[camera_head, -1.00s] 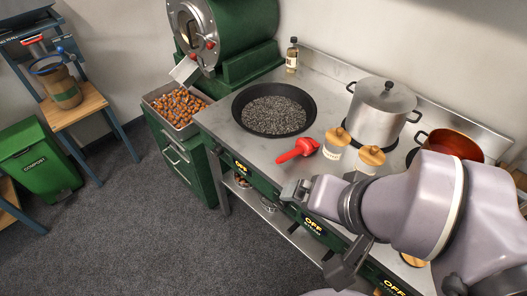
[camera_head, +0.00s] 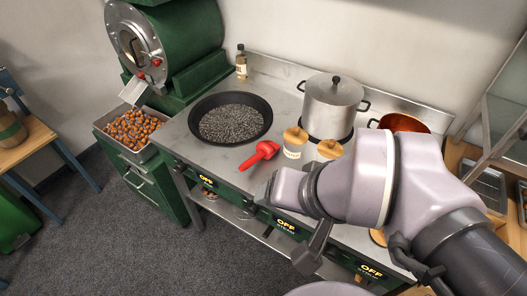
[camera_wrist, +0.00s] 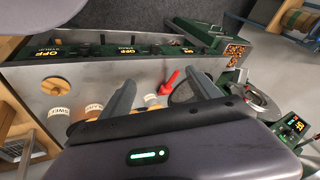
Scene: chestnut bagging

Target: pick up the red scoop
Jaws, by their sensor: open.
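The red scoop (camera_head: 260,154) lies on the steel counter, in front of the black pan and left of the wooden-lidded jars. It also shows in the wrist view (camera_wrist: 169,80), beyond the fingers and between them. My gripper (camera_wrist: 161,95) is open and empty, its two grey fingers spread apart. In the head view my arm reaches in from the right, and its end is near the counter's front edge, right of the scoop and apart from it.
A black pan (camera_head: 199,128) of dark grains sits behind the scoop. A tray of chestnuts (camera_head: 122,143) is at left. The counter around the scoop's front is clear.

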